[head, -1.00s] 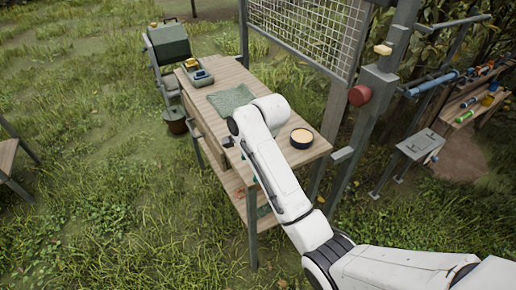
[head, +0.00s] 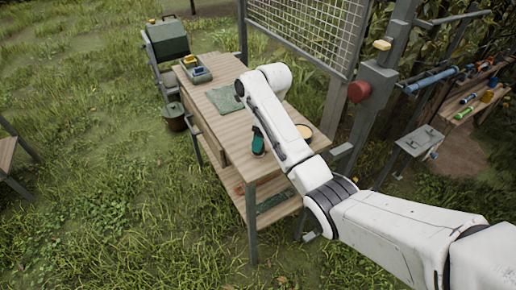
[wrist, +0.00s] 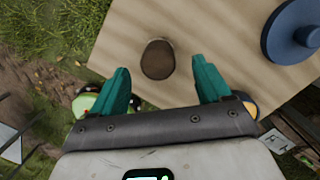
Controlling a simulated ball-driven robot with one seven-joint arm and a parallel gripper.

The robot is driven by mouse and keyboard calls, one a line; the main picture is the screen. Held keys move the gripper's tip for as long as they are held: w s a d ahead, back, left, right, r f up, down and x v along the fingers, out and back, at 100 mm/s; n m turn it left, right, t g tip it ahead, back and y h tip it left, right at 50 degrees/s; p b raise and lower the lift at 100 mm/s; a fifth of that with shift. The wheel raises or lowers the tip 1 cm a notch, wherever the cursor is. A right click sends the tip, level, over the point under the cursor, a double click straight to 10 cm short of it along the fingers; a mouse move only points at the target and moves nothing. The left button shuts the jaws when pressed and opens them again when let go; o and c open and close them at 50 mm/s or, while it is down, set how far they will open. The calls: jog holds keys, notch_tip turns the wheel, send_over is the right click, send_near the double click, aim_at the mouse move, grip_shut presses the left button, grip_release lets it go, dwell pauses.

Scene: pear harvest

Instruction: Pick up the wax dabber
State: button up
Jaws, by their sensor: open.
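In the wrist view a dark brown, rounded object, probably the wax dabber (wrist: 158,60), shows on the pale wooden tabletop. It lies ahead of my gripper (wrist: 168,82), roughly in line with the gap between the two teal fingers. The fingers are apart with nothing between them. I cannot tell the object's height or exact shape. In the head view a teal part of my gripper (head: 258,141) shows over the near part of the wooden table (head: 222,130). My arm hides the dabber there.
A blue disc with a knob (wrist: 292,32) is at the right in the wrist view. A wire mesh panel (head: 300,30) stands behind.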

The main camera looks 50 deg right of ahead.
jog(key=f, duration=0.4)
jog(key=shift+w+a+f, duration=0.35)
jog(key=shift+w+f, duration=0.05)
jog(key=shift+c, duration=0.2)
jog(key=c, duration=1.1)
